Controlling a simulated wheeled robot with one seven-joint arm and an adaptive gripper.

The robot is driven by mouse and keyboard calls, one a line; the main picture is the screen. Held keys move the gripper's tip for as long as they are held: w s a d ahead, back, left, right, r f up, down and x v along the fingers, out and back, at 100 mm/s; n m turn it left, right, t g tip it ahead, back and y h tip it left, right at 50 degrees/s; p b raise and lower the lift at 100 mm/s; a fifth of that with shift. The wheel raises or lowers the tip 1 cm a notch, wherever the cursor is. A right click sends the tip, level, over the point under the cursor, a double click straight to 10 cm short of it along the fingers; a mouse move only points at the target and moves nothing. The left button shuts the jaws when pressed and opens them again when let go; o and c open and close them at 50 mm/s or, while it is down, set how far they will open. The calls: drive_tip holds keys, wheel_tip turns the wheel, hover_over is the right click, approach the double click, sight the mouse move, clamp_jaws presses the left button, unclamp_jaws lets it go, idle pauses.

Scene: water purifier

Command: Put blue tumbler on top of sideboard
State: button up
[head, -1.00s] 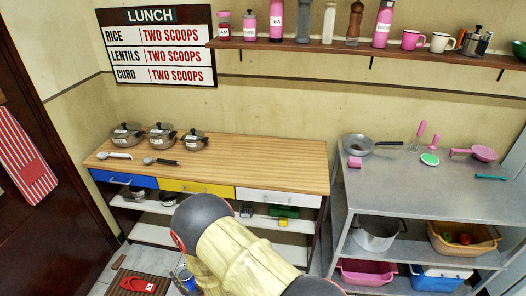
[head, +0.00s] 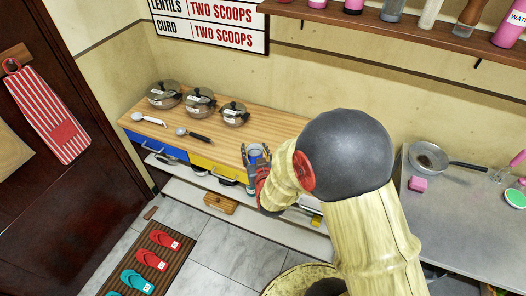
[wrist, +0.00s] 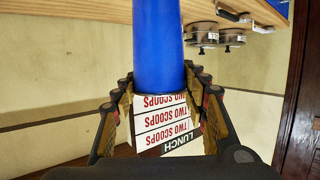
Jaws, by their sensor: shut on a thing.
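My gripper (head: 257,172) is shut on the blue tumbler (head: 255,151), with its rim up in the head view. In the wrist view, the blue tumbler (wrist: 158,45) stands between the two fingers of my gripper (wrist: 160,84). The sideboard (head: 285,125) has a wooden top and blue and yellow drawers. The tumbler overlaps the front part of this top in the head view. The wrist view is upside down and shows the sideboard (wrist: 80,12) along its upper edge. I cannot tell whether the tumbler's base touches the wood. My arm hides the sideboard's right end.
Three lidded pots (head: 200,102) and two ladles (head: 150,118) occupy the sideboard's left part. Bare wood lies between the pots and the tumbler. A metal table (head: 450,215) with a pan (head: 430,158) stands right. A mat with slippers (head: 150,259) lies on the floor.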

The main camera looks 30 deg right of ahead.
drive_tip(key=w+d+f+b, duration=0.1)
drive_tip(key=w+d+b, duration=0.1)
drive_tip(key=w+d, duration=0.45)
drive_tip(key=shift+m+h, duration=0.3)
drive_tip(key=shift+w+d+f+b, duration=0.45)
drive_tip(key=shift+w+f, duration=0.3)
drive_tip(key=shift+f, duration=0.7)
drive_tip(key=shift+w+d+f+b, duration=0.4)
drive_tip(key=shift+w+f, duration=0.4)
drive_tip(key=shift+f, duration=0.7)
drive_tip(key=shift+w+d+f+b, duration=0.3)
drive_tip(key=shift+w+d+f, duration=0.35)
drive_tip(key=shift+f, duration=0.8)
drive_tip(key=shift+w+a, duration=0.1)
drive_tip(key=shift+a, duration=0.05)
drive_tip(key=shift+f, duration=0.15)
drive_tip(key=o, duration=1.4)
